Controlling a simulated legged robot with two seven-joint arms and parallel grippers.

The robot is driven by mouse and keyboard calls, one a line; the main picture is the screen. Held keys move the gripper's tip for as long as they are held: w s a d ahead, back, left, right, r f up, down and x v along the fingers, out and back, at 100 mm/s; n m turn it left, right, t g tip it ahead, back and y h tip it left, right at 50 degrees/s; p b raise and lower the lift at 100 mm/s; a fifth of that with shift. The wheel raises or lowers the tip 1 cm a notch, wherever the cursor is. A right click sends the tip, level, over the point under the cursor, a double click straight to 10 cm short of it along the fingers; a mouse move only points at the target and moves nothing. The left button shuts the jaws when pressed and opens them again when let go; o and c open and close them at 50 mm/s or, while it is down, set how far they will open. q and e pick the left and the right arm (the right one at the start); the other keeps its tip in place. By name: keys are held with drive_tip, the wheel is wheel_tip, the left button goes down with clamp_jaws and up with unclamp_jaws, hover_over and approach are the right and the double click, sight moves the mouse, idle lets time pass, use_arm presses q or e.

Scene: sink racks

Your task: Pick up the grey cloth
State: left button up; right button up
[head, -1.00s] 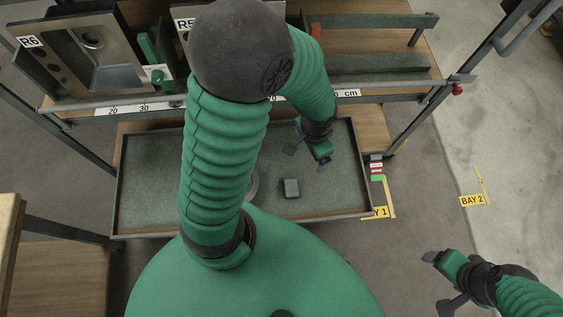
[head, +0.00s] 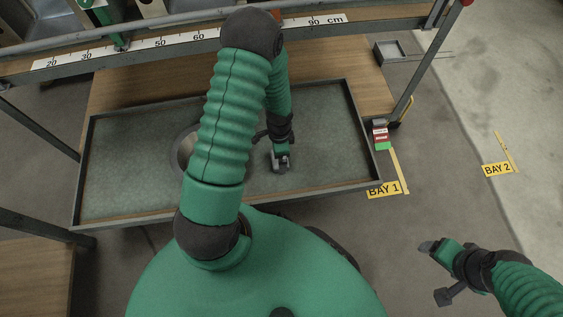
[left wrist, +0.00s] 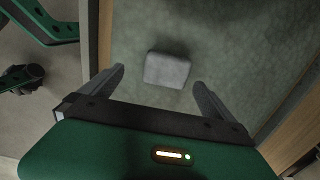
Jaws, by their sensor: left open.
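The grey cloth, a small folded block with rounded corners, lies on the floor of the wide shallow basin (head: 325,120). In the left wrist view the cloth (left wrist: 167,70) lies just beyond and between the spread fingertips of my left gripper (left wrist: 158,78), with no clear contact. In the head view my left gripper (head: 274,150) is over the cloth (head: 283,169) and hides part of it. My right gripper (head: 436,272) is open and empty, out over the floor to the right of the basin.
A round drain (head: 184,148) is partly behind my left arm. A shelf edge with a cm scale (head: 190,41) crosses behind the basin. A small grey tray (head: 391,51) is at back right.

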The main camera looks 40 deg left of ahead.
use_arm(q)
drive_tip(key=f, duration=0.1)
drive_tip(key=a+f+b, duration=0.1)
drive_tip(key=shift+a+f, duration=0.25)
drive_tip(key=shift+f, duration=0.05)
drive_tip(key=f+b, duration=0.3)
drive_tip(key=f, duration=0.1)
drive_tip(key=shift+w+b, duration=0.2)
drive_tip(key=shift+b, duration=0.2)
drive_tip(key=shift+d+r, duration=0.15)
drive_tip(key=shift+r, duration=0.15)
drive_tip(key=shift+a+f, duration=0.15)
drive_tip(key=shift+a, duration=0.05)
drive_tip(key=c, duration=0.6)
drive_tip(key=shift+d, duration=0.1)
drive_tip(key=c, duration=0.8)
use_arm(e)
drive_tip(key=f, duration=0.2)
drive_tip(key=a+f, duration=0.1)
drive_tip(key=f, duration=0.1)
drive_tip(key=shift+a+f, duration=0.15)
drive_tip(key=shift+f, duration=0.05)
use_arm(q)
drive_tip(key=shift+o, duration=0.2)
drive_tip(key=shift+r+p, duration=0.2)
drive_tip(key=shift+p, duration=0.1)
use_arm(e)
drive_tip(key=shift+r, duration=0.1)
